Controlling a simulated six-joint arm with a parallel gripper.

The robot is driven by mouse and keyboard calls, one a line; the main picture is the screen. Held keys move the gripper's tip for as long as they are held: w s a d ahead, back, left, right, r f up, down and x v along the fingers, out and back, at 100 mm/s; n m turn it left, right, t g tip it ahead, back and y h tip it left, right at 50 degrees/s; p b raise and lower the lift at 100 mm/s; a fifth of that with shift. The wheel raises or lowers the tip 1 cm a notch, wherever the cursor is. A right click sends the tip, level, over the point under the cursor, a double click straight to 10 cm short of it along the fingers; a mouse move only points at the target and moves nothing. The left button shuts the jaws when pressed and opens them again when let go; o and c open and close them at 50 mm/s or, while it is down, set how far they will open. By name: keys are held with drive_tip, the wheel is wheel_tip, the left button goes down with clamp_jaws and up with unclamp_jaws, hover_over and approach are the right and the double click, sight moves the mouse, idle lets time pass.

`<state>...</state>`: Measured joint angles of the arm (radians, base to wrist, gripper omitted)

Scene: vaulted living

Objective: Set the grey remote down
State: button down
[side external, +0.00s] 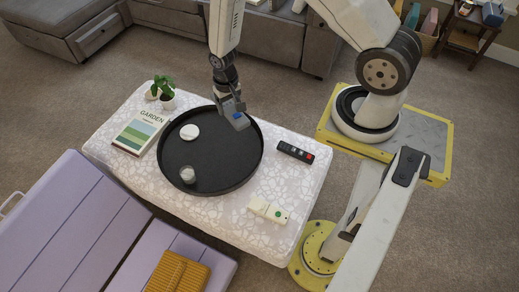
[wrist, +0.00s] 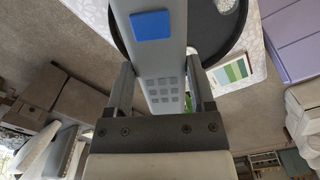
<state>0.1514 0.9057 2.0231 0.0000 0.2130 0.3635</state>
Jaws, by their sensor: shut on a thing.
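The grey remote (wrist: 162,60), with a blue patch and a pad of small keys, is between the fingers of my gripper (wrist: 161,88), which is shut on it. In the side view the remote (side external: 237,116) hangs below my gripper (side external: 229,98), over the upper right part of the round black tray (side external: 215,160). It looks tilted. I cannot tell how far it is above the tray. The tray rests on the patterned white ottoman (side external: 225,221).
On the tray are a white disc (side external: 189,132) and a small glass (side external: 187,175). A dark remote (side external: 296,152) and two pale pieces (side external: 268,209) lie right of it. A green-striped book (side external: 136,134) and a plant (side external: 162,90) are left. The tray's middle is clear.

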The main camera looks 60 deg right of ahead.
drive_tip(key=w+a+r+n, duration=0.1)
drive_tip(key=a+r+n, duration=0.1)
drive_tip(key=r, duration=0.7)
drive_tip(key=w+a+r+n, duration=0.2)
drive_tip(key=a+r+n, duration=0.1)
drive_tip(key=r, duration=0.6)
drive_tip(key=shift+a+n, duration=0.25)
drive_tip(key=shift+n, duration=0.15)
drive_tip(key=shift+f, duration=0.15)
drive_tip(key=s+d+f+n, duration=0.2)
drive_tip(key=f+n, duration=0.5)
drive_tip(key=f, duration=0.8)
drive_tip(key=s+d+f+n, duration=0.25)
drive_tip(key=f+n, duration=0.35)
drive_tip(key=f, duration=0.8)
drive_tip(key=s+f+n, duration=0.5)
drive_tip(key=f, duration=0.4)
drive_tip(key=shift+s+d+f, duration=0.3)
drive_tip(key=shift+s+d, duration=0.05)
drive_tip(key=shift+d, duration=0.05)
